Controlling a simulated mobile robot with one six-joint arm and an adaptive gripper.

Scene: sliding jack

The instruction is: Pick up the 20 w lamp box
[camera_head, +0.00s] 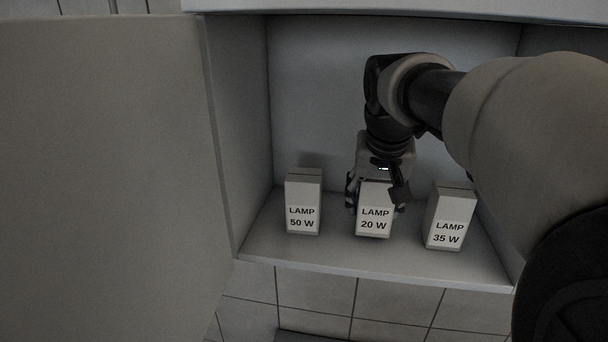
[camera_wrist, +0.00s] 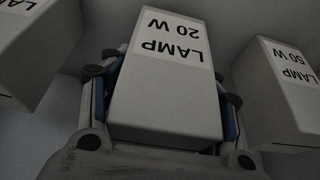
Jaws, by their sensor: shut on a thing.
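The 20 W lamp box (camera_head: 374,221) is the middle one of three white boxes on the cabinet shelf. My gripper (camera_head: 375,200) reaches down to it from above and is shut on it, with a finger on each side. In the wrist view the same 20 W lamp box (camera_wrist: 166,90) stands between the two blue-padded fingers (camera_wrist: 165,115), its label upside down. I cannot tell whether its base touches the shelf or is slightly above it.
The 50 W lamp box (camera_head: 302,206) stands to the left and the 35 W lamp box (camera_head: 449,220) to the right, both close by. The shelf (camera_head: 340,257) has side walls and a front edge. An open door panel (camera_head: 100,180) fills the left.

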